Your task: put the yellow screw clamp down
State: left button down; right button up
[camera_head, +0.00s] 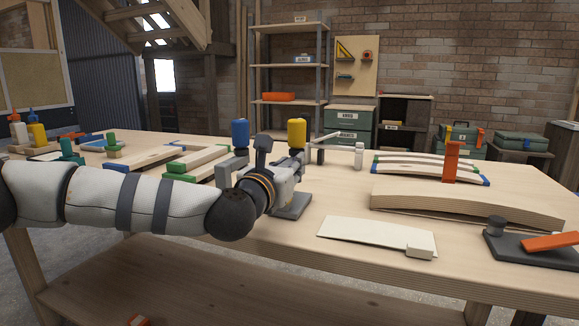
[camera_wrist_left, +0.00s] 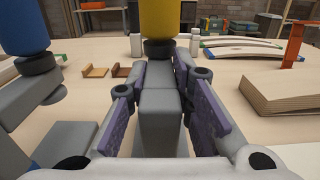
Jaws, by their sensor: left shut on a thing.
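The yellow screw clamp shows its yellow handle (camera_head: 297,132) above the workbench (camera_head: 330,235), upright, with a grey body under it. My left gripper (camera_head: 290,168) reaches in from the left and is shut on this grey body. In the left wrist view the yellow handle (camera_wrist_left: 161,18) stands just beyond the purple-padded fingers, and the grey body sits between them. My arm and gripper hide the clamp's lower part, so I cannot tell whether it touches the bench. My right gripper is not in view.
A blue-handled clamp (camera_head: 240,133) stands close on the left. A white bottle (camera_head: 359,155) is behind to the right. A curved wooden form (camera_head: 465,205), a pale flat board (camera_head: 372,233) and a dark tool base (camera_head: 530,246) lie to the right. Wooden strips (camera_head: 150,158) lie at the left.

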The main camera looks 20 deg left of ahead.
pick_arm(q)
jog(key=c, duration=1.8)
grip_release()
jog(key=shift+f, duration=0.2)
jog(key=o, duration=0.4)
jog(key=shift+r, duration=0.1)
jog(key=shift+s+r, duration=0.1)
jog(key=shift+r, duration=0.2)
jog(key=s, duration=1.2)
jog(key=shift+a+f, duration=0.2)
